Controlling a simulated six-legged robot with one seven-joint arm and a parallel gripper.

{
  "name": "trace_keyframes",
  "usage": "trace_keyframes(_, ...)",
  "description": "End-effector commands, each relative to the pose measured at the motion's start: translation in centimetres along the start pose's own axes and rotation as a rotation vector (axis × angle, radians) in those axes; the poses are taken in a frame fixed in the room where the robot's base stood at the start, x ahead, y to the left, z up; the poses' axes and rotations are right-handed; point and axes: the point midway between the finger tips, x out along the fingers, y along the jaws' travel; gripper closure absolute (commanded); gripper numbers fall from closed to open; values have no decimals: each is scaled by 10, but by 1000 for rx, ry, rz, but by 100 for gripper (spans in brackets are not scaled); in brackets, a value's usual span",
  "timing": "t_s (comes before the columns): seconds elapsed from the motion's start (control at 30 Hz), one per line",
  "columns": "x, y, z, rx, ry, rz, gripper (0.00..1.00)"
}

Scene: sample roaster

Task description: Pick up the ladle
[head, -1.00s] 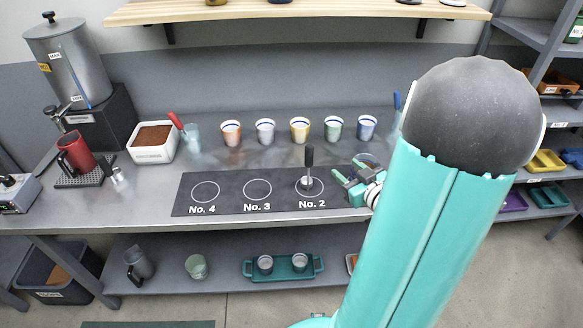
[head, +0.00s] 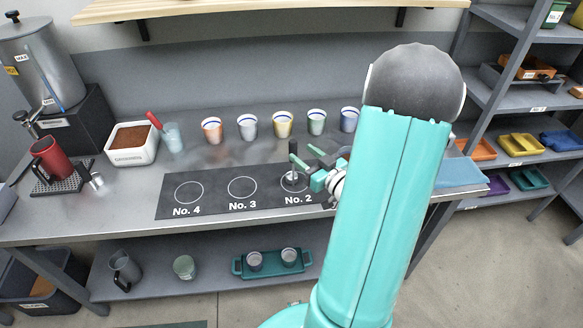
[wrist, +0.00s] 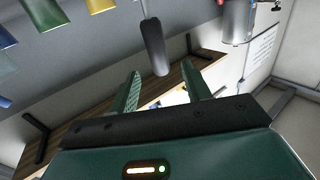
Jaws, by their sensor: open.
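The ladle (head: 293,149) stands upright on the No. 2 circle of the dark mat (head: 215,210), its black handle pointing up and its metal bowl at the bottom. My gripper (head: 304,156) is open beside the handle, on its right in the head view. In the wrist view the black handle (wrist: 154,45) hangs from the top, its end near the gap between my open fingers (wrist: 160,70). The fingers do not clamp it.
Several coloured cups (head: 283,124) stand in a row behind the mat. A white container of brown grounds (head: 132,144), a glass with a red-handled tool (head: 172,138) and a red jug (head: 50,160) are at left. A wooden shelf (head: 270,10) hangs above.

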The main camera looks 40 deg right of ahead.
Motion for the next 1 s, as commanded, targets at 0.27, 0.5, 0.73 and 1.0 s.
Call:
trace_keyframes(0.27, 28, -1, -2, 0, 1, -3, 52)
trace_keyframes(0.5, 59, -1, -3, 0, 0, -2, 52)
trace_keyframes(0.73, 59, 0, -3, 0, 0, -1, 58)
trace_keyframes(1.0, 59, -1, -3, 0, 0, -2, 100)
